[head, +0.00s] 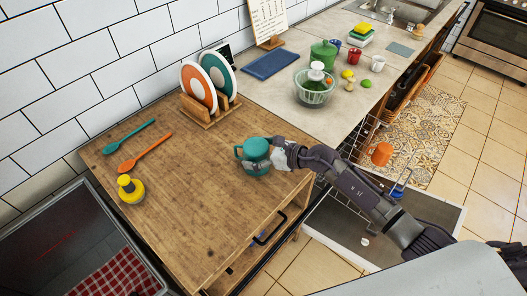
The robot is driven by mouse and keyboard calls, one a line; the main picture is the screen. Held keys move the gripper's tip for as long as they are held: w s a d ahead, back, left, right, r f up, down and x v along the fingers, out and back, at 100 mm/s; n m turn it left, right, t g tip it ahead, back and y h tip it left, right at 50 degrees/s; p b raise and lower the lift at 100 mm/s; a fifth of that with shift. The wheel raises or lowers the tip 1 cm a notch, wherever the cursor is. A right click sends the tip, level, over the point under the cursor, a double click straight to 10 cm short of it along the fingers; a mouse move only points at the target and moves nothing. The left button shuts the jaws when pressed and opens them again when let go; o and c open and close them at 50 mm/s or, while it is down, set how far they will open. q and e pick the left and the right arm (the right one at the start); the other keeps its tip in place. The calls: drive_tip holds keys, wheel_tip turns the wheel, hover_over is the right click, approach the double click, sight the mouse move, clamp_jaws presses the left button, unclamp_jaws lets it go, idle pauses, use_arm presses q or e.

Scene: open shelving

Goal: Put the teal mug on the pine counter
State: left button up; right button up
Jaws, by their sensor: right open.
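The teal mug (253,149) is upright over the front right part of the pine counter (200,190), and its base appears to rest on the wood. Its handle points left. My right gripper (264,163) reaches in from the right and is open, with its fingers close around the mug's lower body. The fingers hide part of the mug's side, so I cannot tell whether they touch it. My left gripper is out of view.
Plates stand in a wooden rack (207,113) at the back of the counter. An open dishwasher (335,225) lies right. The counter's middle is clear.

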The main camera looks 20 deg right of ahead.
drive_tip(key=shift+s+d+r, duration=0.15)
drive_tip(key=shift+s+d, duration=0.05)
drive_tip(key=shift+d, duration=0.1)
drive_tip(key=b+v, duration=0.2)
drive_tip(key=v, duration=0.9)
drive_tip(key=shift+s, duration=0.15)
drive_tip(key=shift+r, duration=0.1)
